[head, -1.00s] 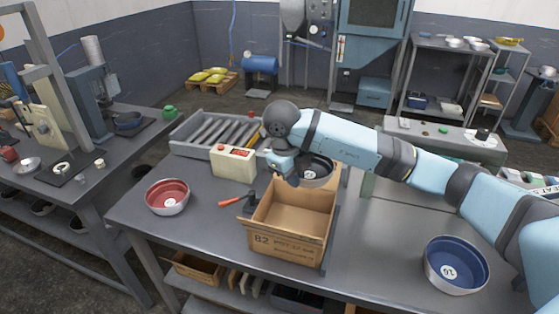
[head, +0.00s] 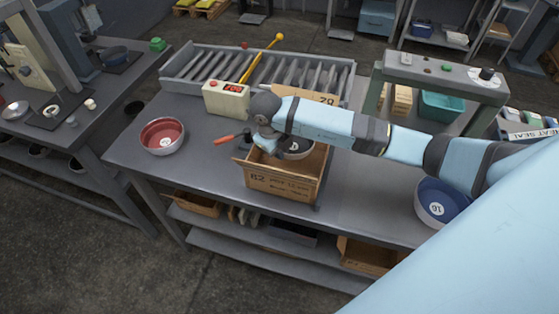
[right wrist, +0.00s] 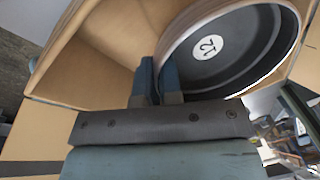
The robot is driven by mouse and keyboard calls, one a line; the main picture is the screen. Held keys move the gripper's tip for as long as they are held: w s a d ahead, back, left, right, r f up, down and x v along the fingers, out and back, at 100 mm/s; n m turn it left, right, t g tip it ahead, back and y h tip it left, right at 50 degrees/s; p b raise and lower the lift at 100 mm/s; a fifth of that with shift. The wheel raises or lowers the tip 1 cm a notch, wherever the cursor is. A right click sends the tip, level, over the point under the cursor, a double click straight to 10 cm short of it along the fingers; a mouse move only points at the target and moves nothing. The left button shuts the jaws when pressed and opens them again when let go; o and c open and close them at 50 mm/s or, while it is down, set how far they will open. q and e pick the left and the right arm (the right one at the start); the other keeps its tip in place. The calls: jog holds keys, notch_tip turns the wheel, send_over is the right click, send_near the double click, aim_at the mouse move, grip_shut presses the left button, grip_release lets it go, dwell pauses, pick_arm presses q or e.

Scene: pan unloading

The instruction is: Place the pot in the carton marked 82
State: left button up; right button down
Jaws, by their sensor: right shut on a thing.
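The pot (head: 299,148) has a dark inside with a white numbered disc. In the right wrist view the pot (right wrist: 240,55) looks tilted, its disc reading about 12. My right gripper (right wrist: 158,78) is shut on its rim; it shows in the head view (head: 268,144) at the carton's back left. The open carton marked 82 (head: 282,187) stands on the table under the gripper. The pot is at the carton's opening, partly behind my arm; how deep it sits cannot be told. The carton's inside (right wrist: 95,60) shows beside the pot. My left gripper is out of view.
A red bowl (head: 162,135) stands left of the carton, and an orange-handled tool (head: 228,138) lies close by. A control box (head: 226,97) and roller rack (head: 250,68) stand behind. A blue bowl marked 16 (head: 437,203) is at the right.

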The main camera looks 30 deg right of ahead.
aim_at(279, 165)
notch_tip(279, 165, down, 6)
jog(key=shift+r+p, duration=0.15)
jog(key=shift+p, duration=0.2)
jog(key=shift+f, duration=0.2)
jog(key=shift+f, duration=0.1)
jog(key=c, duration=1.3)
grip_release()
